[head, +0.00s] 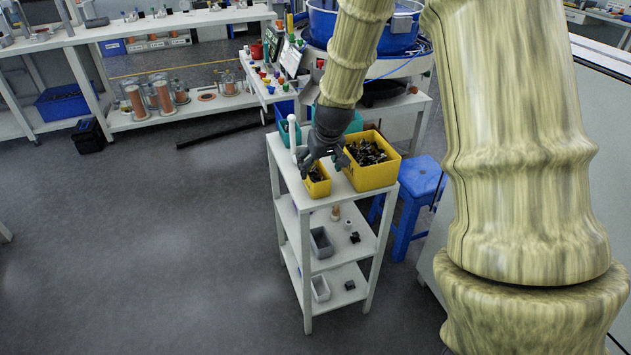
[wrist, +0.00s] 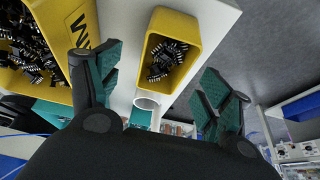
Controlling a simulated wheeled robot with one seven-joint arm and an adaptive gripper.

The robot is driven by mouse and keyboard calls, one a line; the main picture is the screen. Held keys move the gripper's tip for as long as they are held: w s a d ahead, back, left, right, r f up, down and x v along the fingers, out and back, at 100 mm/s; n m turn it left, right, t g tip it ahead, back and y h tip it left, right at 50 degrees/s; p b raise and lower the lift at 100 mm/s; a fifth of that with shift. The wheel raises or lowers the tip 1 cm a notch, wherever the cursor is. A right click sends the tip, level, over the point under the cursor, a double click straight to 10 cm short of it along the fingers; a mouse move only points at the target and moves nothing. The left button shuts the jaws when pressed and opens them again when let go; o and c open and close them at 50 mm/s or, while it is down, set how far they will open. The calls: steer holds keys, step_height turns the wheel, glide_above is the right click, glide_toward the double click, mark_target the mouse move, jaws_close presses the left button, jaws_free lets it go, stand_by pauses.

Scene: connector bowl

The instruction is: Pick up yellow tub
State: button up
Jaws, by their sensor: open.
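A small yellow tub (head: 318,187) holding dark connector pieces stands on the top shelf of a white rack (head: 308,205). In the wrist view the small tub (wrist: 193,62) lies ahead, between the directions of the two fingers. A larger yellow tub (head: 380,180) full of dark pieces stands beside it; it fills the left of the wrist view (wrist: 84,40). My gripper (head: 322,166) is open and empty over the small tub, its fingers (wrist: 160,78) spread apart. In the head view my gripper hides part of the small tub. I cannot tell whether a finger touches it.
A white cylinder (wrist: 147,101) stands close to the small tub, and a teal bin (head: 289,131) is at the rack's back. Lower shelves hold grey bins (head: 321,243).

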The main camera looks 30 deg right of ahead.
mark_target(316, 175)
steer(key=shift+a+p+x, duration=0.1)
steer(key=shift+p+x, duration=0.1)
steer(key=shift+x, duration=1.15)
steer(key=shift+a+p+x, duration=0.15)
steer(key=shift+p+x, duration=0.05)
steer(key=shift+x, duration=1.1)
steer(key=c, duration=1.1)
